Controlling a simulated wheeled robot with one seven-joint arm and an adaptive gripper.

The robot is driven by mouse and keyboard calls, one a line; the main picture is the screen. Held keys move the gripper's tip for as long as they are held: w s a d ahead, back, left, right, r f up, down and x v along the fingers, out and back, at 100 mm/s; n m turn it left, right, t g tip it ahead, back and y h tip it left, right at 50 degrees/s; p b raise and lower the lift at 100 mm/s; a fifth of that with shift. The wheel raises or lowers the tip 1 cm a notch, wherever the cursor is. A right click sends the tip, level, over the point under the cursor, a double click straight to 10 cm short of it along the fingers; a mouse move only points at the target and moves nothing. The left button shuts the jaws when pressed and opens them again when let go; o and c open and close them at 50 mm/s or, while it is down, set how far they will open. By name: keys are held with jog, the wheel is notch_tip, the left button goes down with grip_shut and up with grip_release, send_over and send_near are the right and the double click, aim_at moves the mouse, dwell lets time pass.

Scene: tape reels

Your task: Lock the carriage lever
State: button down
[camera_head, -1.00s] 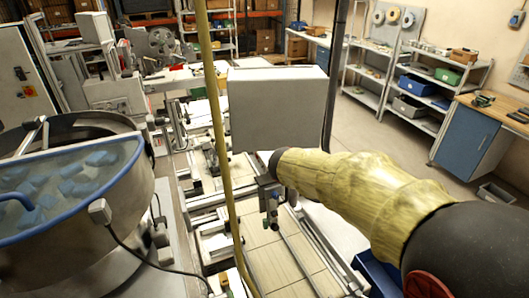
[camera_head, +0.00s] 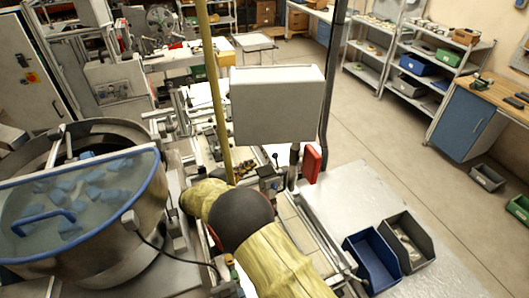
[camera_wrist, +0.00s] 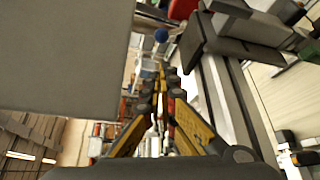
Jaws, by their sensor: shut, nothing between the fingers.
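My gripper (camera_wrist: 167,76) is shut and empty in the wrist view, its two yellow-sided fingers close together at the tips. A small lever with a dark round knob (camera_head: 276,156) stands by the carriage hardware on the rail, left of a red box (camera_head: 312,163). In the wrist view a blue round knob (camera_wrist: 161,35) shows beyond the fingertips, apart from them. I cannot tell for sure that it is the same lever. In the head view my arm hides my gripper and part of the rail.
A grey box (camera_head: 277,105) hangs over the rail and fills the upper left of the wrist view. A round feeder bowl (camera_head: 150,205) stands at left. A blue bin (camera_head: 372,262) and a grey bin (camera_head: 407,240) sit at right.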

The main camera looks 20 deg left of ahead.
jog(key=p+x, duration=0.3)
jog(key=x, duration=0.7)
jog(key=shift+s+d+b, duration=0.1)
jog(key=shift+b, duration=0.7)
jog(key=shift+s+d+r+m+b, duration=0.15)
jog(key=shift+r+m+b, duration=0.2)
jog(key=shift+b, duration=0.55)
